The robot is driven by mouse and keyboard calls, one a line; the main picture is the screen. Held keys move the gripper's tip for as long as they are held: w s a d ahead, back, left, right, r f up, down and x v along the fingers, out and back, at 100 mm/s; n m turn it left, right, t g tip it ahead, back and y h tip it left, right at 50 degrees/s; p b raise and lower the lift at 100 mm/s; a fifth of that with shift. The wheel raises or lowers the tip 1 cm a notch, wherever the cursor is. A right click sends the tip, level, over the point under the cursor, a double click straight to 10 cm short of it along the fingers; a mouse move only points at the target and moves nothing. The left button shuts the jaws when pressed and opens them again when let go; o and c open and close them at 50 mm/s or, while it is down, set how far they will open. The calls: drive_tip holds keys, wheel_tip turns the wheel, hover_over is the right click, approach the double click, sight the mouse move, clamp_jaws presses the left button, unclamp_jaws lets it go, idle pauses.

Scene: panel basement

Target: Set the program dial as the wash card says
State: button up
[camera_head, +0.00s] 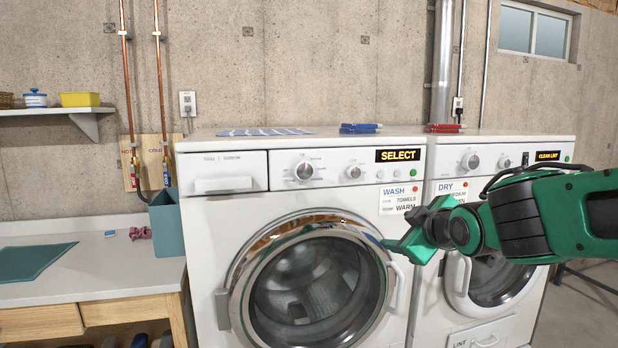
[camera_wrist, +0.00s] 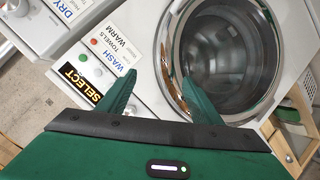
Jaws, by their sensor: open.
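The left machine, the washer (camera_head: 235,230), has a larger dial (camera_head: 303,170) with printed marks around it, left of a second dial (camera_head: 353,172). The marks and pointer are too small to read. Its display (camera_head: 397,155) reads SELECT. The wash card (camera_head: 400,199) below it reads WASH, TOWELS, WARM; it also shows in the wrist view (camera_wrist: 116,48). My gripper (camera_head: 400,243) is open and empty in front of the washer, right of its round door and below the card. Both fingers show in the wrist view (camera_wrist: 158,80), apart from the dials, which that view does not clearly show.
The dryer (camera_head: 475,220) stands to the right, with its own dials, a DRY card (camera_head: 452,190) and a CLEAN LINT display. The washer's round door (camera_head: 317,285) is shut. A workbench (camera_head: 90,285) and a teal bin (camera_head: 167,222) stand left. Clips lie on top of the machines.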

sight(306, 172)
drive_tip(key=w+a+r+n+t+y, duration=0.1)
drive_tip(key=a+r+n+t+y, duration=0.15)
drive_tip(key=a+r, duration=0.4)
drive_tip(key=a+r+n+t+y, duration=0.1)
drive_tip(key=a+r+n+y, duration=0.25)
drive_tip(key=a, duration=0.65)
drive_tip(key=shift+h, duration=0.3)
drive_tip(key=x, duration=1)
drive_tip(key=shift+w+d, duration=0.1)
drive_tip(key=shift+w, duration=0.2)
drive_tip(key=shift+c, duration=0.3)
drive_tip(key=c, duration=1)
